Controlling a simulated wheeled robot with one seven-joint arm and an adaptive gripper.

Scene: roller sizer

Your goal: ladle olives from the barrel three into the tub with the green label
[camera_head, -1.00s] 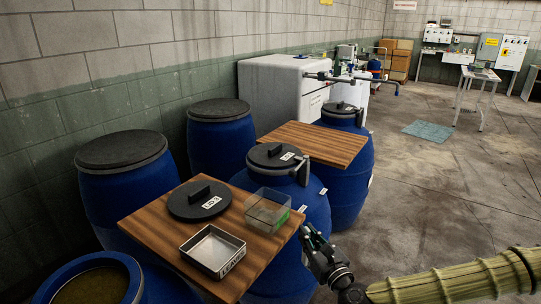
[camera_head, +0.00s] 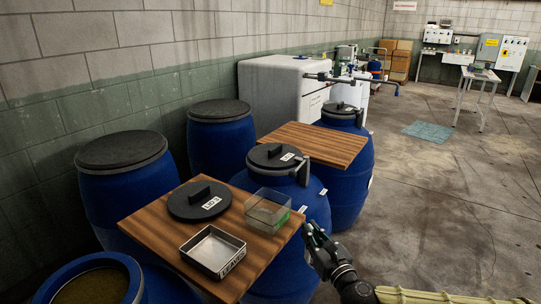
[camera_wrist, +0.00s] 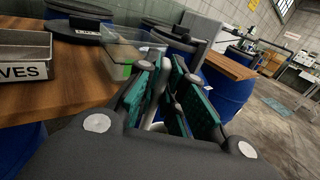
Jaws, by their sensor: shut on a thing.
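My gripper (camera_head: 312,232) is in front of the middle blue barrel, to the right of the near wooden board. In the wrist view its teal-padded fingers (camera_wrist: 172,92) are closed around a grey rod-like thing (camera_wrist: 158,100), mostly hidden; I cannot tell whether it is a ladle handle. A clear tub (camera_head: 266,206) with a green label (camera_head: 281,219) stands on the board's right edge, left of my gripper. An open blue barrel (camera_head: 137,284) at bottom left holds a brownish-green mass (camera_head: 92,287). I cannot read which barrel is three.
The middle barrel (camera_head: 316,205) has a black lid and grey upright bracket (camera_head: 304,170). Several closed barrels stand behind.

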